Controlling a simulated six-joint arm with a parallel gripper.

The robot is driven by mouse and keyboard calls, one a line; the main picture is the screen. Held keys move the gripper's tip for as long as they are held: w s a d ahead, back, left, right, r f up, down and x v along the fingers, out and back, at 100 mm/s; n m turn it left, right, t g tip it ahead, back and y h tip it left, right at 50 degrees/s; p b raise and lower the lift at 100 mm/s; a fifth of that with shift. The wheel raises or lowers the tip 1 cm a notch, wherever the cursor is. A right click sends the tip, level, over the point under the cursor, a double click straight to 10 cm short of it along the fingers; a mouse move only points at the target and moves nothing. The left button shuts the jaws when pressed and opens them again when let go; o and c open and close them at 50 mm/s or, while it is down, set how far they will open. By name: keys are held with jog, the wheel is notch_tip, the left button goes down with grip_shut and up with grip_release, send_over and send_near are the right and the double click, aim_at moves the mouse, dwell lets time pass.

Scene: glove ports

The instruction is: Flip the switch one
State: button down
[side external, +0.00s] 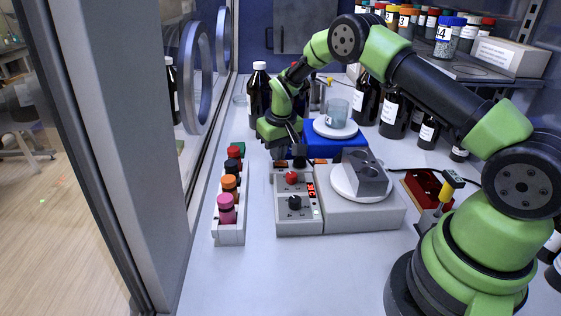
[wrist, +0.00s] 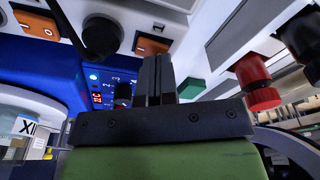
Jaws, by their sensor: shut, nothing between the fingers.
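A grey control box (side external: 297,220) has a red knob (side external: 291,177), a black knob (side external: 295,202) and a red display. In the wrist view, an orange rocker switch (wrist: 150,46) sits just above my fingertips, and another orange rocker switch (wrist: 36,25) is at the upper left, with a black knob (wrist: 102,37) between them. I cannot tell which is switch one. My gripper (side external: 281,154) is shut and empty near the far end of the control box. It also shows in the wrist view (wrist: 158,62); contact with a switch is unclear.
A rack (side external: 230,236) of colour-capped bottles stands left of the box. A plate device (side external: 385,215) with a grey block is to the right. A blue device (side external: 320,150) bearing a beaker (side external: 338,113) stands behind. Dark bottles (side external: 258,90) stand farther back. Front bench is clear.

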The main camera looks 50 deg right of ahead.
jog(key=shift+f, duration=0.45)
jog(key=shift+r, duration=3.5)
jog(key=s+a+r+t, duration=0.1)
jog(key=s+a+r, duration=0.3)
jog(key=r, duration=0.5)
jog(key=s+a+r+t, duration=0.2)
jog(key=s+a+r, duration=0.1)
jog(key=s+r, duration=0.5)
jog(key=s+a+r+t+y, duration=0.1)
jog(key=s+a, duration=0.1)
jog(key=s, duration=0.6)
jog(key=s+a+r+m+t+y, duration=0.1)
jog(key=s+a, duration=0.1)
jog(key=s, duration=0.6)
jog(key=shift+s+r, duration=0.2)
jog(key=shift+r, duration=0.15)
